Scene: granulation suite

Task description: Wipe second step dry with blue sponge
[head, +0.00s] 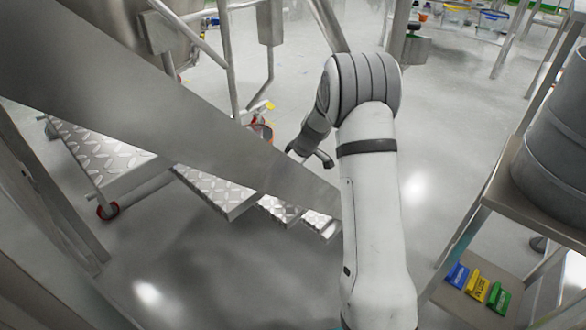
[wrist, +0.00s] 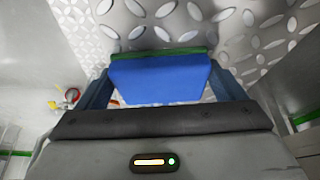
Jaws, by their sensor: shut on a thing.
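My gripper (head: 309,157) hangs beside the metal stair, on the far side of its side rail in the head view. In the wrist view the gripper is shut on the blue sponge (wrist: 160,80), which has a green layer along its far edge. Raised-pattern metal tread (wrist: 225,28) lies just ahead of the sponge; I cannot tell if they touch. In the head view the stair has several patterned steps, among them a middle one (head: 281,208) and the lowest (head: 318,221), partly hidden by the rail and my arm. I cannot make out any wet patch.
The wide stair rail (head: 170,115) crosses the left side. A shelf rack (head: 500,195) with a steel drum (head: 556,140) stands at right, with blue, yellow and green items (head: 478,288) on its lower shelf. Open floor (head: 445,125) lies beyond my arm.

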